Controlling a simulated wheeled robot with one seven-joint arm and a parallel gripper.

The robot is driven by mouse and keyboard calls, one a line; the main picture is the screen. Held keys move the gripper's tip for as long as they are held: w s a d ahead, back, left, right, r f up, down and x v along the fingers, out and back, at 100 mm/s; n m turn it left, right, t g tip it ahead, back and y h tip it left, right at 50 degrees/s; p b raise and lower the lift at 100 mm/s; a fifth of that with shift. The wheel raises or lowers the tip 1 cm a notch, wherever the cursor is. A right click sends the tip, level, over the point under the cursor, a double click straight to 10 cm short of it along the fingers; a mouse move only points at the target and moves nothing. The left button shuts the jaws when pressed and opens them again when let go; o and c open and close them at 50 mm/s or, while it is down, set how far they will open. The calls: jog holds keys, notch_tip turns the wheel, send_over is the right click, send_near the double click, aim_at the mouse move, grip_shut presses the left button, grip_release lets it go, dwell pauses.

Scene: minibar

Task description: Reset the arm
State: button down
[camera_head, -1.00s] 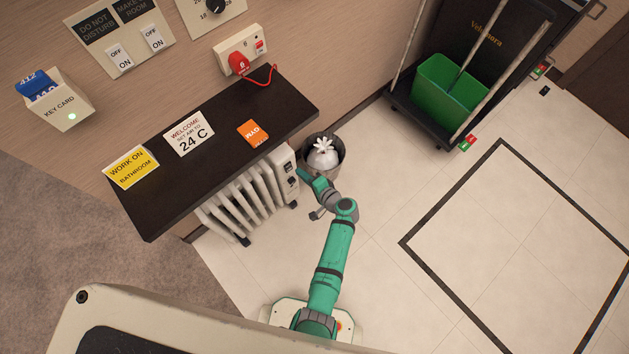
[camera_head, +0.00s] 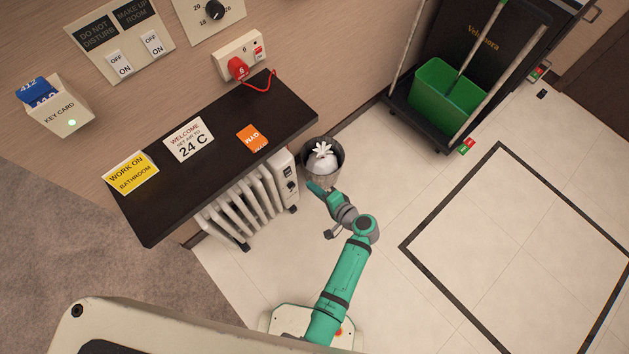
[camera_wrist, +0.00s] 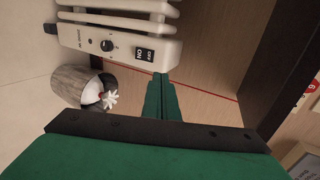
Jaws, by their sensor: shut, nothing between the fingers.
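My green arm reaches up from the lower middle of the head view. My gripper (camera_head: 312,186) is at its far end, beside the heater's control panel and in front of the bin. In the wrist view my gripper (camera_wrist: 162,98) shows as two green fingers closed together, with nothing between them. The fingertips appear near the heater's switch panel (camera_wrist: 130,42); I cannot tell whether they touch it.
The radiator heater (camera_head: 245,205) stands under a dark shelf (camera_head: 215,160) bearing several signs. A bin (camera_head: 322,174) with a white bag stands right of it. A cart with a green bucket (camera_head: 448,98) is at upper right.

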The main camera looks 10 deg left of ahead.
jog(key=s+d+f+n+t+h, duration=0.1)
jog(key=s+d+h, duration=0.25)
jog(key=s, duration=0.55)
jog(key=s+d+t+h, duration=0.15)
jog(key=s+h, duration=0.25)
jog(key=s, duration=0.5)
jog(key=s+d+r+n+t+h, duration=0.1)
jog(key=s+r, duration=0.4)
jog(key=r, duration=0.8)
jog(key=s+d+r+n+t+h, duration=0.1)
jog(key=s+r+n+t, duration=0.3)
jog(key=r, duration=1)
jog(key=shift+s+d+r+n+h, duration=0.3)
jog(key=shift+s+d+n, duration=0.25)
jog(key=shift+s+n, duration=0.3)
